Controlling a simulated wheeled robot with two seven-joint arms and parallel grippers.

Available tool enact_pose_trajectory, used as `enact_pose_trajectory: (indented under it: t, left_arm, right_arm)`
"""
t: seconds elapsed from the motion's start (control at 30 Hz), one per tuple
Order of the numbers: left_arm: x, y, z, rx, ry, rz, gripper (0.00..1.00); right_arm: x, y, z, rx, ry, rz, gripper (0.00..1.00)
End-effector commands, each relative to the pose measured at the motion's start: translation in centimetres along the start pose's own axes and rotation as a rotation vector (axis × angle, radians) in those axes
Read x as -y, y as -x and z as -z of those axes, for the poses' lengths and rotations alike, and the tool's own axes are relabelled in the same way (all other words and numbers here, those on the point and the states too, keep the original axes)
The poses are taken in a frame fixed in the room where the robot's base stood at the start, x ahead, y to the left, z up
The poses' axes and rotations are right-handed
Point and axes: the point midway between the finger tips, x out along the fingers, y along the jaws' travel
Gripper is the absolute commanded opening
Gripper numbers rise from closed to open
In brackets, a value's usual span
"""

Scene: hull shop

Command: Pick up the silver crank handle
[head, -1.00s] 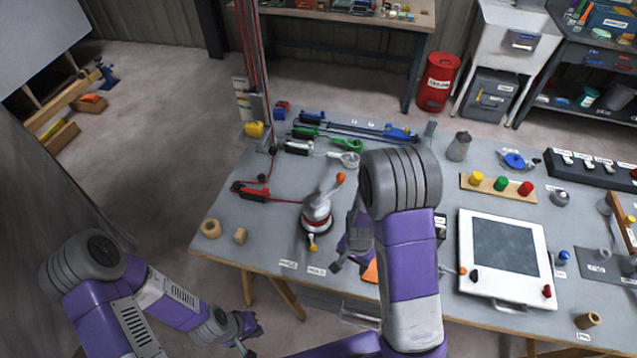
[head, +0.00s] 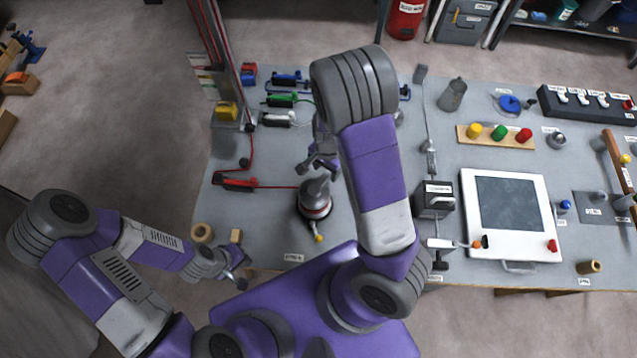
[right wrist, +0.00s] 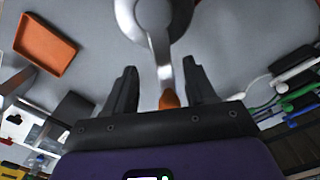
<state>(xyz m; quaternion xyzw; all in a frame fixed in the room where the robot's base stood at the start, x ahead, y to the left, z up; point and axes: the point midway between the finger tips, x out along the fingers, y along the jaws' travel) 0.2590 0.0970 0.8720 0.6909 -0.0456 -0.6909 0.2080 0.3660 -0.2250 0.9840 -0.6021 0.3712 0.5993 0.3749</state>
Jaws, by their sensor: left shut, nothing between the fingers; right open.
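The silver crank handle (right wrist: 160,50) shows in the right wrist view as a bar running from a round silver drum down to an orange knob (right wrist: 168,100). In the head view the handle is mostly hidden by my right gripper; the silver winch (head: 315,196) stands upright on the bench. My right gripper (head: 318,170) is open behind the winch. In the right wrist view its fingers (right wrist: 160,85) stand either side of the handle's knob end, with gaps visible on both sides. My left gripper (head: 238,281) is shut and empty off the bench's front left.
A red tool (head: 238,184) with a cord lies left of the winch. An orange tray (right wrist: 45,45) shows in the right wrist view.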

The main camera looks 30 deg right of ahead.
Motion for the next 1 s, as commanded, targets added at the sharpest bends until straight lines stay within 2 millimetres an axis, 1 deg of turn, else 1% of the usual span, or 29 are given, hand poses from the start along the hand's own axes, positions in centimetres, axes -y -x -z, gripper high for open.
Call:
enact_pose_trajectory:
  t: [0.03, 0.2, 0.3, 0.5, 0.57, 0.7, 0.87, 0.9, 1.0]
  left_arm:
    - [0.1, -0.3, 0.1, -0.001, 0.0, 0.0, 0.0]
    - [0.3, -0.8, 0.1, -0.002, 0.0, 0.0, 0.0]
    - [0.3, -0.8, 0.1, -0.002, 0.0, 0.0, 0.0]
    - [0.3, -0.8, 0.1, -0.002, 0.0, 0.0, 0.0]
    - [0.3, -0.8, 0.1, -0.002, 0.0, 0.0, 0.0]
    - [0.3, -0.8, 0.1, -0.002, 0.0, 0.0, 0.0]
    - [0.3, -0.8, 0.1, -0.002, 0.0, 0.0, 0.0]
    - [0.3, -0.8, 0.1, -0.002, 0.0, 0.0, 0.0]
    - [0.3, -0.8, 0.1, -0.002, 0.0, 0.0, 0.0]
  right_arm:
    - [-0.1, -1.1, -0.2, 0.002, -0.001, -0.005, 0.55]
    - [0.0, -3.3, -0.3, 0.001, -0.001, -0.002, 0.55]
    - [0.0, -3.7, -0.3, 0.001, -0.001, 0.0, 0.55]
    - [0.1, -3.7, -0.4, 0.001, 0.001, 0.001, 0.55]
    - [0.1, -3.7, -0.4, 0.001, 0.001, 0.001, 0.48]
    - [0.1, -3.7, -0.4, 0.001, 0.001, 0.001, 0.26]
    - [0.1, -3.7, -0.4, 0.001, 0.001, 0.001, 0.02]
    - [0.1, -3.7, -0.4, 0.001, 0.001, 0.001, 0.0]
    - [0.1, -3.7, -0.4, 0.001, 0.001, 0.001, 0.0]
